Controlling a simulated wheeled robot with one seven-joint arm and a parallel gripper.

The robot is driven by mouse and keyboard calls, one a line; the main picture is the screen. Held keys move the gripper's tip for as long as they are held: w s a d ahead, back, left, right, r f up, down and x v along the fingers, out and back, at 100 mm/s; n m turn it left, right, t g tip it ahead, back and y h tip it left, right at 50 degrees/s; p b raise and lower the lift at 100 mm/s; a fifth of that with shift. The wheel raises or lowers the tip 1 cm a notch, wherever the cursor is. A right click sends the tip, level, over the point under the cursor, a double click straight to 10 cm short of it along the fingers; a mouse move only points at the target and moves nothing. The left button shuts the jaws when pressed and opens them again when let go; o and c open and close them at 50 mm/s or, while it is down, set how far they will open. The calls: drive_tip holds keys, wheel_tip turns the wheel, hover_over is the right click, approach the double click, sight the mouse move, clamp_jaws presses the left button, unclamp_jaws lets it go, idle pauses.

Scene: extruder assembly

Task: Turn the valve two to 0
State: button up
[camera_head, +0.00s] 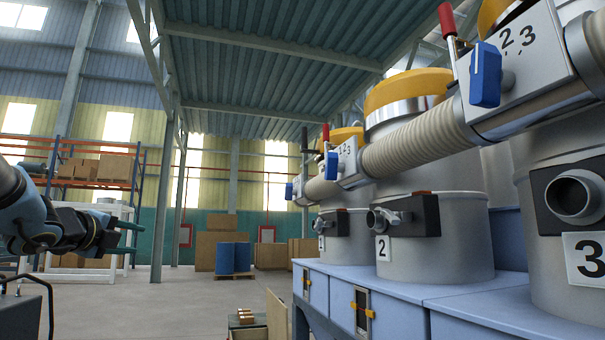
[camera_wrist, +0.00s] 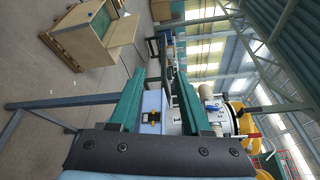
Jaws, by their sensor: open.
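The tank labelled 2 (camera_head: 420,235) stands right of centre in the head view, with a grey pipe outlet on a dark block. Blue valve knobs sit on white boxes along the ribbed pipes: one near knob (camera_head: 485,75) beside the digits 2 and 3, one farther knob (camera_head: 332,166), and one at the far end (camera_head: 289,191). I cannot tell for sure which is valve two, and the settings are unclear. My gripper (camera_head: 135,227) is at the left, well apart from the valves. The wrist view shows its teal fingers (camera_wrist: 158,84) spread and empty.
A blue-grey bench (camera_head: 400,310) carries the tanks, including the tank labelled 3 (camera_head: 560,240). Blue barrels (camera_head: 233,258) and cartons stand farther back.

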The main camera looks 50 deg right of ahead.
drive_tip(key=s+d+r+m+g+h, duration=0.4)
drive_tip(key=s+d+r+m, duration=0.3)
drive_tip(key=m, duration=0.1)
drive_tip(key=m+g+y+b, duration=0.1)
drive_tip(key=m+g+y, duration=0.3)
drive_tip(key=m+g, duration=1.6)
approach(327, 161)
drive_tip(key=s+d+r+m+t+p, duration=0.1)
drive_tip(key=s+d, duration=0.1)
drive_tip(key=s+d+m+t+p, duration=0.1)
drive_tip(key=s+d+t+p, duration=0.1)
drive_tip(key=s+d+r+m+t+p, duration=0.1)
drive_tip(key=s+d, duration=0.1)
drive_tip(key=shift+s+r+m, duration=0.15)
drive_tip(key=shift+r+m, duration=0.15)
drive_tip(key=shift+r, duration=0.05)
drive_tip(key=shift+s+d+f+p, duration=0.15)
drive_tip(key=shift+s+d+p, duration=0.2)
drive_tip(key=shift+d, duration=0.1)
clamp_jaws()
